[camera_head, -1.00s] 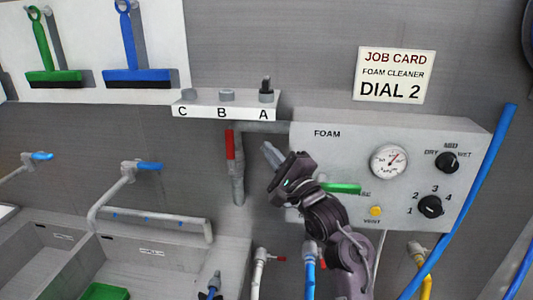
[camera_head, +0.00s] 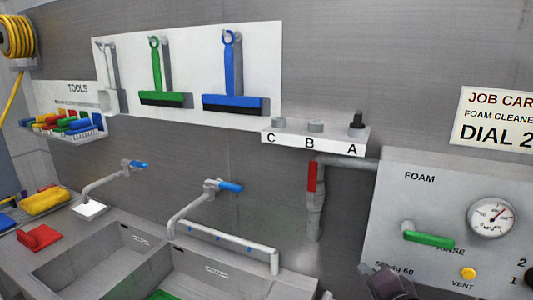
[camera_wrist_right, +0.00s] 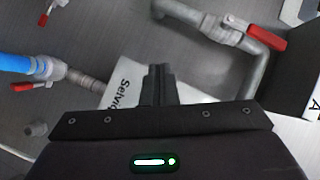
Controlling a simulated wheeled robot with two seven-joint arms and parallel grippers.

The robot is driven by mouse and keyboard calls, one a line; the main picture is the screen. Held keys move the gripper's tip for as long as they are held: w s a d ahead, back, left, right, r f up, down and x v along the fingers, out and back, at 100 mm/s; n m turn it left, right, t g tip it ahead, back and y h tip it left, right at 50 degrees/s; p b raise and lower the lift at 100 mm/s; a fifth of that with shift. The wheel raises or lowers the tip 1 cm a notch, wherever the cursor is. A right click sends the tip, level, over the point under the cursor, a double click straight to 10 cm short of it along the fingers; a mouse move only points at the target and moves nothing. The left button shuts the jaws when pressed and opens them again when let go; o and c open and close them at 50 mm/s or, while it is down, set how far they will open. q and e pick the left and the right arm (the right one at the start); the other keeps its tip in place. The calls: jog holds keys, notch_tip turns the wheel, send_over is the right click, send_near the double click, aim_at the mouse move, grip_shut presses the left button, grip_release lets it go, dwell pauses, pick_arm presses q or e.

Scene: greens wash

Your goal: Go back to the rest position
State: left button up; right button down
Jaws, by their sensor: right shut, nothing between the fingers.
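My right gripper (camera_wrist_right: 159,78) shows in the right wrist view, its two fingers together with nothing between them. In the head view only a dark part of my right arm or gripper (camera_head: 390,284) shows at the bottom edge, in front of the lower left of the foam panel. The rest of it is cut off. It looks apart from the green foam-panel lever (camera_head: 428,237) above it. My left gripper is not in view.
The foam panel (camera_head: 400,205) has a gauge (camera_head: 493,218) and yellow vent button (camera_head: 468,273). A red-handled valve (camera_wrist_right: 265,40) and blue hose (camera_wrist_right: 18,63) lie near the right gripper. Sinks (camera_head: 90,262) stand left.

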jog(key=s+a+f+n+g+h, duration=0.25)
jog(key=s+f+n+g, duration=0.95)
jog(key=s+f, duration=0.75)
jog(key=s+f+n+b, duration=0.2)
jog(key=s+f+b, duration=0.1)
jog(key=f, duration=2.7)
jog(key=s+d+f+g+b, duration=0.1)
jog(key=s+d+f+b, duration=0.1)
jog(key=s+f, duration=1.8)
notch_tip(320, 180, down, 2)
jog(key=shift+s+d+f+g+y+b, duration=0.15)
jog(key=shift+d+g+y+b, duration=0.25)
jog(key=shift+d, duration=0.4)
